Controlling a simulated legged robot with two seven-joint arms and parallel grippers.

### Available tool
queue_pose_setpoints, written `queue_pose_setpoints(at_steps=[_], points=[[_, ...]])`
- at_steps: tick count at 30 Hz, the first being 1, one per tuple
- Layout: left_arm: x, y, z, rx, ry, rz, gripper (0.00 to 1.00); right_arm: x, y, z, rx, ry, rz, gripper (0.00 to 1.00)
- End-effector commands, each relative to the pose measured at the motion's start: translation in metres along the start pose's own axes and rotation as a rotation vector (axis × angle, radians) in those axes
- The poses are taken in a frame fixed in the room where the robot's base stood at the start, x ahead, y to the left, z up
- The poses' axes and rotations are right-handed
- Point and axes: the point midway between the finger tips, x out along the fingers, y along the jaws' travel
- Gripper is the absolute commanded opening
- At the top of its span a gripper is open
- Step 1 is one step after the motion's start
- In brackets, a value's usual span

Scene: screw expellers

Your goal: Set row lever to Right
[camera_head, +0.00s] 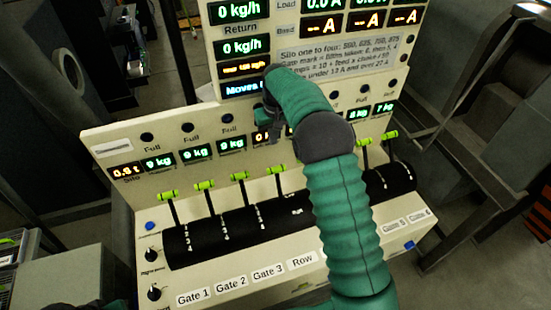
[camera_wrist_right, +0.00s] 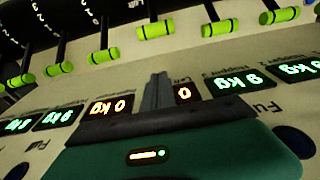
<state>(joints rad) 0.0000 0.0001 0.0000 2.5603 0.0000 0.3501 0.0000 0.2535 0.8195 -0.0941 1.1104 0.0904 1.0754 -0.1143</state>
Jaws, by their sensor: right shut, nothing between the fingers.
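The row lever is a dark stem with a lime-green handle (camera_head: 275,170), fourth from the left, above the "Row" label (camera_head: 302,260). Its setting is too small to read. In the right wrist view, which shows the panel upside down, its handle (camera_wrist_right: 155,30) appears above the fingertips. My right gripper (camera_head: 273,134) is before the upright panel, near the orange display, above and apart from the handle. In the right wrist view its fingers (camera_wrist_right: 157,92) are shut and empty.
Gate levers stand on both sides, including the Gate 3 handle (camera_head: 239,176) close on the left. My right arm hides the lever just right of the row lever. Displays (camera_head: 232,143) line the panel behind. Knobs (camera_head: 154,293) sit at the left front.

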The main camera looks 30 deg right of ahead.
Motion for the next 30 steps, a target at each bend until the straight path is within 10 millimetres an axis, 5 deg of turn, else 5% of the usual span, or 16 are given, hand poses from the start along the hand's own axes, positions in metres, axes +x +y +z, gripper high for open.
queue_pose_setpoints(at_steps=[13,21,30], points=[[-0.035,0.000,-0.008,0.000,0.001,0.000,0.36,0.090,0.000,0.001,0.000,-0.003,-0.001,0.00],[-0.054,0.000,-0.013,0.000,0.001,0.000,0.36,0.074,0.000,0.035,0.000,0.001,-0.001,0.00],[-0.053,0.000,-0.013,0.000,0.000,0.000,0.36,0.076,-0.001,0.038,-0.001,0.001,0.000,0.00]])
